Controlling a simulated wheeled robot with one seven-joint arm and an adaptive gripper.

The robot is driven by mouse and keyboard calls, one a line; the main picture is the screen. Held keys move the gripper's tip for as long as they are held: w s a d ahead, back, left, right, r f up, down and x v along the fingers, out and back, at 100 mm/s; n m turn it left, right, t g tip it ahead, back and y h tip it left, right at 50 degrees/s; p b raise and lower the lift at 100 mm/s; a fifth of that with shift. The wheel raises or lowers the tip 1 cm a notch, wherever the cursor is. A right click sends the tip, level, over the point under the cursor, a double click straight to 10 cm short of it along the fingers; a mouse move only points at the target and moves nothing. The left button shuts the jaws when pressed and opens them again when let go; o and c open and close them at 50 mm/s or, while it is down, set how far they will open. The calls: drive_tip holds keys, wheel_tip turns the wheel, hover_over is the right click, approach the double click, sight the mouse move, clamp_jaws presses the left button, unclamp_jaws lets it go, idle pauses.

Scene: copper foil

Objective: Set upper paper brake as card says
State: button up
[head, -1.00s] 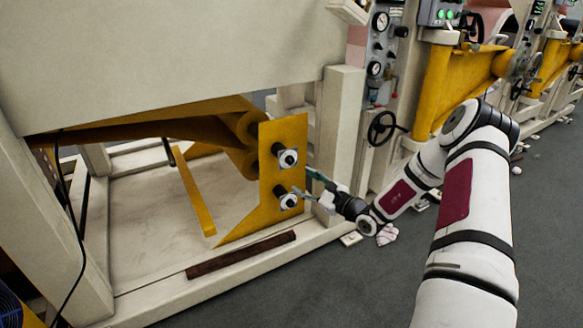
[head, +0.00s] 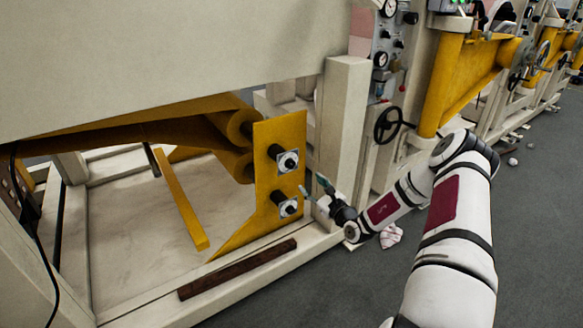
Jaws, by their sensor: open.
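The yellow plate (head: 270,192) on the machine carries two black knobs with pale square dials. The upper knob (head: 287,161) sits near the plate's top and the lower knob (head: 288,207) sits below it. Their markings are too small to read. My gripper (head: 314,188) is open, just right of the plate and between the heights of the two knobs, apart from both as far as I can see. No card can be made out in this view.
Yellow rollers (head: 236,145) lie left of the plate. A dark brown bar (head: 238,268) rests on the frame's lower beam. A white upright post (head: 341,130) and a black handwheel (head: 388,125) stand to the right. A crumpled pale rag (head: 391,236) lies on the open grey floor.

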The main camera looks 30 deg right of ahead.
sight(292, 166)
drive_tip(key=w+b, duration=0.1)
drive_tip(key=w, duration=0.3)
drive_tip(key=w+b, duration=0.1)
drive_tip(key=w, duration=0.3)
drive_tip(key=w+b, duration=0.2)
drive_tip(key=w, duration=0.2)
drive_tip(key=shift+w+d, duration=0.25)
drive_tip(key=shift+w, duration=0.05)
drive_tip(key=c, duration=1.2)
